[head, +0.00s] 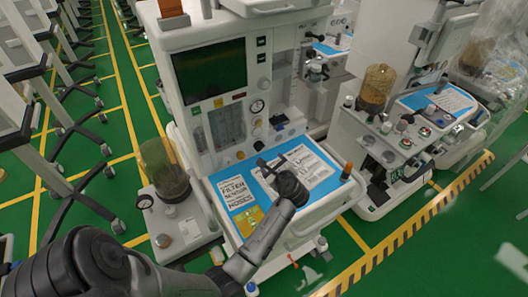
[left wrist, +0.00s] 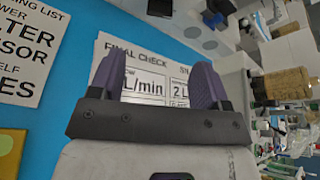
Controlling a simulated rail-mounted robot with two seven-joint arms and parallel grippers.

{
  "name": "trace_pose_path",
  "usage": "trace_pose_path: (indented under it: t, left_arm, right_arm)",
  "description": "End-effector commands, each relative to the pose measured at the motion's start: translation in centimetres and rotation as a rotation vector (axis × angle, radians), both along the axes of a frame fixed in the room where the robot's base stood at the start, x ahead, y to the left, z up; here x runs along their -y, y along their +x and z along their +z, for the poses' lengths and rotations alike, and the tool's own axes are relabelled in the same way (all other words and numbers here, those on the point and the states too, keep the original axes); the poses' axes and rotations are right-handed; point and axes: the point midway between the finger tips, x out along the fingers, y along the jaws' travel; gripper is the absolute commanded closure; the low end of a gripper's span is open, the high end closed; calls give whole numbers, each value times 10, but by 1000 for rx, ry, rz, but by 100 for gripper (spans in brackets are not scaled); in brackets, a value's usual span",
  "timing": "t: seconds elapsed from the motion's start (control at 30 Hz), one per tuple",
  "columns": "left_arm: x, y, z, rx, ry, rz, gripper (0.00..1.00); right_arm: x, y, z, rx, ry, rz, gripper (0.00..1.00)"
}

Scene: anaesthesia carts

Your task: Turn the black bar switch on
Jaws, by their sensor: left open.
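My left gripper (head: 270,164) is over the blue work surface of the nearest anaesthesia cart, above the printed sheets. In the left wrist view its two purple-grey fingers (left wrist: 155,78) stand apart with nothing between them but a view of the "Final check" sheet (left wrist: 150,58) beyond. A small black part (head: 279,121) sits on the cart's front, just behind the work surface and beyond the gripper. It may be the black bar switch, but it is too small to tell its position. A dark piece (left wrist: 160,7) is cut off at the top of the wrist view. My right gripper is not in view.
The cart's dark screen (head: 210,72) stands above gauges and flow tubes (head: 227,128). A second cart with a brown canister (head: 376,88) is at the right. Green floor (head: 110,190) shows at the left.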

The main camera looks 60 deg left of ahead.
Motion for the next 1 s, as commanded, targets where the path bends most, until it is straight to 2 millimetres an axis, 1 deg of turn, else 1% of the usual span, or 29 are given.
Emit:
trace_pose_path:
  t: [0.4,0.6,0.8,1.0]
  left_arm:
    - [-69,15,-26,2,0,1,30]
    - [-96,20,-36,2,-2,1,30]
    - [-113,24,-42,3,-3,1,30]
    - [-119,25,-44,4,-2,0,30]
  right_arm:
    - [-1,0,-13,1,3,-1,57]
    - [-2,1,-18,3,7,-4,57]
    - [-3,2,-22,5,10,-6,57]
    - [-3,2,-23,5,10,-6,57]
